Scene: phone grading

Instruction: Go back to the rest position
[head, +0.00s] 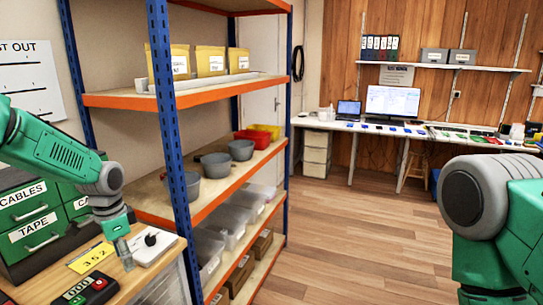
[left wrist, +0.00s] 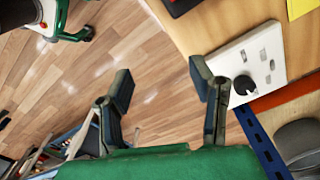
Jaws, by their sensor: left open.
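My left arm comes in from the left in the head view. My left gripper (head: 124,257) points down at the edge of the wooden bench (head: 140,276), just left of a white plate with a black knob (head: 146,250). In the left wrist view its two fingers are spread with nothing between them (left wrist: 160,82), and the floor shows behind. The white plate (left wrist: 238,50) lies on the bench beside the right finger, and I see no contact. Of my right arm only green and grey upper links show at the right of the head view; its gripper is out of view.
A yellow card marked 352 (head: 91,257) and a black and red display device (head: 84,289) lie on the bench. Green drawers (head: 38,201) stand behind it. A blue-posted shelf rack (head: 168,125) rises close to its right. Wooden floor (head: 350,240) is open toward the far desk (head: 350,127).

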